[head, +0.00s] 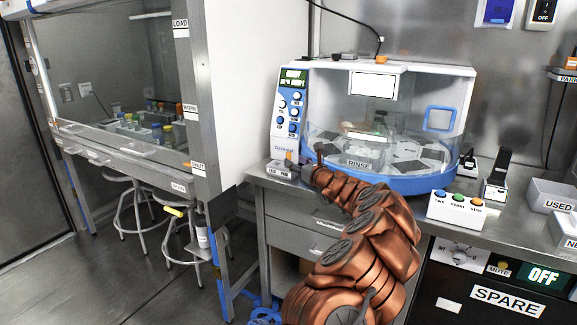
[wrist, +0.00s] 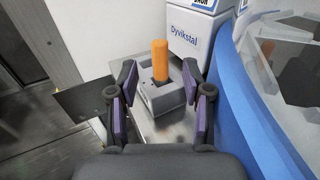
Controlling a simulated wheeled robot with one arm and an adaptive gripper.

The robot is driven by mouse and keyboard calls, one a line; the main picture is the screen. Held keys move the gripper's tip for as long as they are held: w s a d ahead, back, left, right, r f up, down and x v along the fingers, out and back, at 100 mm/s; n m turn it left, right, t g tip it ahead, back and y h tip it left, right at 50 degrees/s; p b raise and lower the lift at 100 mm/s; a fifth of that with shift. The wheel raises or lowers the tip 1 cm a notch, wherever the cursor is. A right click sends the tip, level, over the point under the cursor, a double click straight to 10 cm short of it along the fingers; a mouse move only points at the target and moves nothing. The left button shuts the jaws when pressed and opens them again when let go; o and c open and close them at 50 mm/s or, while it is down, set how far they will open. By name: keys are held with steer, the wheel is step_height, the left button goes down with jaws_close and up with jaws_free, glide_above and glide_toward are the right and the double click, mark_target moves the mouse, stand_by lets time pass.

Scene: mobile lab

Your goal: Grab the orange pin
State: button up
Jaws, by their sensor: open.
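The orange pin (wrist: 160,60) stands upright in a small grey holder block (wrist: 165,98) in the wrist view. My gripper (wrist: 159,78) is open, with one dark, purple-padded finger on each side of the pin and holder. The pin shows between the fingers, and I see no clear contact. In the head view the holder (head: 281,170) sits at the bench's left end, with the pin (head: 289,155) small on top. My gripper (head: 318,155) is just right of it there, mostly hidden by my copper arm.
A blue-and-white machine with a clear cover (head: 400,125) stands right behind the holder. Its blue rim (wrist: 245,90) is close on the right in the wrist view. A button box (head: 457,208) and grey bins (head: 552,196) are farther right. A fume hood (head: 110,120) is left.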

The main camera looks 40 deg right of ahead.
mark_target(290, 158)
steer(key=shift+w+d+f, duration=0.1)
steer(key=shift+w+d, duration=0.05)
steer(key=shift+w, duration=0.55)
steer(key=shift+w+d+f, duration=0.1)
steer(key=shift+w+d, duration=0.05)
steer(key=shift+w, duration=0.5)
steer(key=shift+w+d+r, duration=0.15)
steer(key=shift+w, duration=1.1)
steer(key=shift+c, duration=0.3)
jaws_close()
